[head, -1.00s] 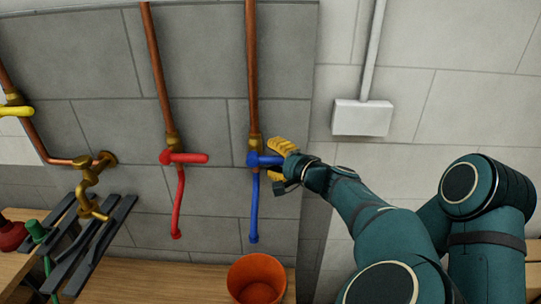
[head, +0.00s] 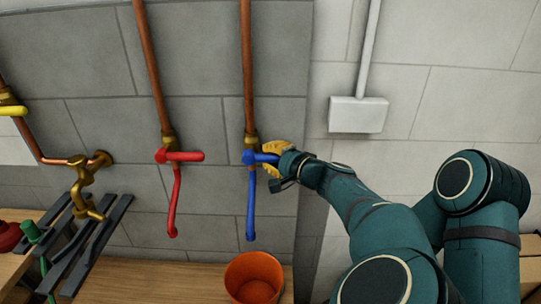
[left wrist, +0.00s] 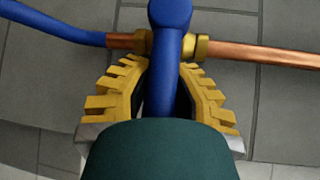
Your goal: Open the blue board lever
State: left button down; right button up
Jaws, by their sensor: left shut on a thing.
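The blue lever (head: 265,157) sits on a brass valve on the copper pipe and points right, roughly square across the pipe. A blue hose (head: 251,205) hangs below it. My left gripper (head: 272,158), with yellow ribbed fingers, is shut on the blue lever from the right. In the left wrist view the lever (left wrist: 166,75) runs between the two fingers (left wrist: 160,95), one on each side. Part of the lever is hidden by the gripper's dark green body. My right gripper is not in view.
A red lever (head: 187,156) on a parallel pipe stands to the left. An orange bucket (head: 254,278) is on the wooden bench below. A brass tap (head: 83,185) and dark slats (head: 105,240) are farther left. A white box (head: 357,114) is on the wall at right.

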pick_arm(q)
jog(key=shift+a+r+n+g+h+b, duration=0.2)
jog(key=shift+r+n+g+h, duration=0.2)
jog(key=shift+r+n+h, duration=0.4)
jog(key=shift+a+r+n+g+h+b, duration=0.2)
jog(key=shift+r+n+g+h, duration=0.3)
jog(key=shift+h, duration=0.55)
jog(key=shift+a+r+n+g+h+b, duration=0.1)
jog(key=shift+r+n+g+h+b, duration=0.2)
jog(key=shift+n+h, duration=0.6)
jog(key=shift+r, duration=0.15)
jog(key=c, duration=0.8)
grip_release()
jog(key=shift+s, duration=0.1)
jog(key=v, duration=1.2)
jog(key=shift+s+a+r, duration=0.1)
jog(key=shift+a, duration=0.05)
